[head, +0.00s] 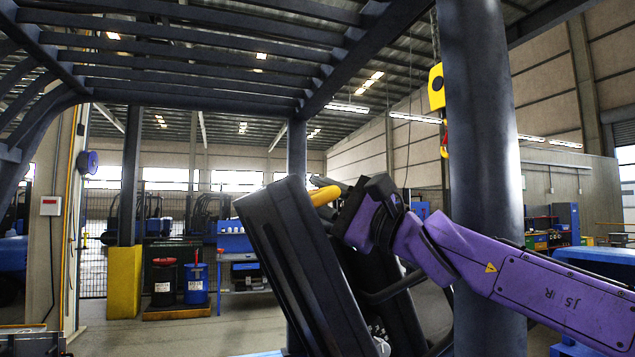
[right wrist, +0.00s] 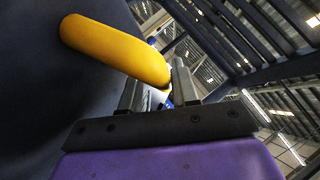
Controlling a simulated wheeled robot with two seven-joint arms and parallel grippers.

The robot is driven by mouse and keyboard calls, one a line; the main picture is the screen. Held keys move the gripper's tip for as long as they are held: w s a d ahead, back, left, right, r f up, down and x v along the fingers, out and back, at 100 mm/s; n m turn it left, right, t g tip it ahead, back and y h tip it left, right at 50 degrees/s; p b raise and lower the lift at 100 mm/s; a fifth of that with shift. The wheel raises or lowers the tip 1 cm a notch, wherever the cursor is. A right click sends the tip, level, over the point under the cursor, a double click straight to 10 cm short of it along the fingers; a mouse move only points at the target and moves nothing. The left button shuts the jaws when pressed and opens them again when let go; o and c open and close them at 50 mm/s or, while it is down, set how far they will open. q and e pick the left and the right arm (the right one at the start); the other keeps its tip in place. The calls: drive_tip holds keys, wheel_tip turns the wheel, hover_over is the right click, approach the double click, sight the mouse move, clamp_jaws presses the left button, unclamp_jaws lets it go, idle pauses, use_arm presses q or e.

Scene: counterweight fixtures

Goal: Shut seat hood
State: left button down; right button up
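The seat hood (head: 300,265) is a dark padded panel, tilted up steeply in the middle of the head view. A yellow handle (head: 325,195) sticks out near its top edge. My right gripper (head: 340,208) comes in from the right on a purple arm and is at this handle. In the right wrist view the yellow handle (right wrist: 115,48) runs from the upper left down to the two grey fingers (right wrist: 155,88). The fingers stand apart, with the handle's near end at them. I cannot tell whether they grip it. My left gripper is not in view.
A dark post (head: 487,150) stands behind my right arm, and roof bars (head: 200,60) run overhead. A black armrest loop (head: 390,290) is below my gripper. A yellow-based post (head: 124,280), drums (head: 195,285) and shelves are in the background.

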drive_tip(key=shift+s+r, duration=0.2)
drive_tip(key=shift+s, duration=0.15)
clamp_jaws()
drive_tip(key=shift+s+a+f+b, duration=0.1)
drive_tip(key=shift+a+f+b, duration=0.35)
drive_tip(key=shift+b, duration=0.2)
drive_tip(key=shift+a+f, duration=0.3)
drive_tip(key=shift+f, duration=0.1)
drive_tip(key=s+a+f+n+g+b, duration=0.1)
drive_tip(key=s+a+f+b, duration=0.2)
drive_tip(key=a+f, duration=0.5)
drive_tip(key=s+a+f+n+g+h+b, duration=0.1)
drive_tip(key=s+a+f+n+b, duration=0.1)
drive_tip(key=a+f, duration=0.7)
drive_tip(key=s+a+f+n+g+h+b, duration=0.1)
drive_tip(key=s+a+f+b, duration=0.3)
drive_tip(key=a+f, duration=0.4)
drive_tip(key=s+a+n, duration=0.1)
drive_tip(key=a, duration=0.6)
drive_tip(key=shift+s+f, duration=0.25)
drive_tip(key=shift+f, duration=0.05)
drive_tip(key=shift+d+r, duration=0.1)
